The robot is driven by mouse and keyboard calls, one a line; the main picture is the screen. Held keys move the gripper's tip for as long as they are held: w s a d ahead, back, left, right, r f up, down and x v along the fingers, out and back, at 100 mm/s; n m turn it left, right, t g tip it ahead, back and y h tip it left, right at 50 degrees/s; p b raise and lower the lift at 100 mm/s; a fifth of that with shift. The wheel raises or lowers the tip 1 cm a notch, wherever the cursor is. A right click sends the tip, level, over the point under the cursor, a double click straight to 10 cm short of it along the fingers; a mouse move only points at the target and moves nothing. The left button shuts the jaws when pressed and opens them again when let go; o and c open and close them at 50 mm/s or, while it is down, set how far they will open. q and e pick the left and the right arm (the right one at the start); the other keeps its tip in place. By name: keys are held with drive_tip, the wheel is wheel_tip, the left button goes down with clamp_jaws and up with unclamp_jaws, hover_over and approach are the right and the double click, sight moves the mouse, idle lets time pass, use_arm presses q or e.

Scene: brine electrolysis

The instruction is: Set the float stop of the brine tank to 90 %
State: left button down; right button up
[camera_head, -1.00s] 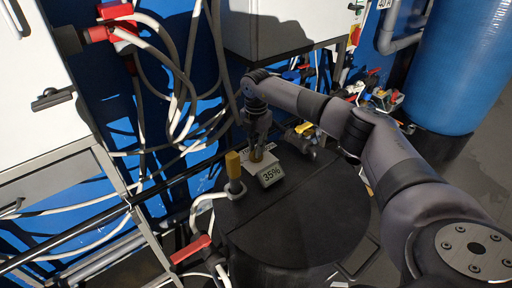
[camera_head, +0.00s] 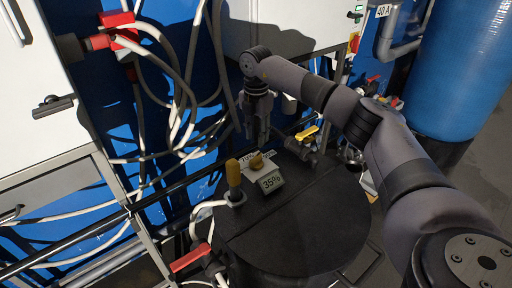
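The brine tank (camera_head: 300,235) is a black round tank with a flat lid at the lower middle. On its lid stands a small display (camera_head: 270,182) that reads 35%. A small yellow knob (camera_head: 257,161) sits on a pale labelled plate just behind the display. I take it to be the float stop. A taller yellow-topped post (camera_head: 233,175) stands to its left. My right gripper (camera_head: 259,140) points down just above and behind the yellow knob and looks apart from it. Its fingers are dark and small, so their opening is unclear. My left gripper is not in view.
A white cabinet (camera_head: 40,120) stands at the left, with red-handled fittings and white hoses beside it. A red-handled valve (camera_head: 190,257) is left of the tank. Pipes and valves crowd behind the lid. A blue column (camera_head: 460,70) stands at the right.

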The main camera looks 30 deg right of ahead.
drive_tip(key=shift+r, duration=1.85)
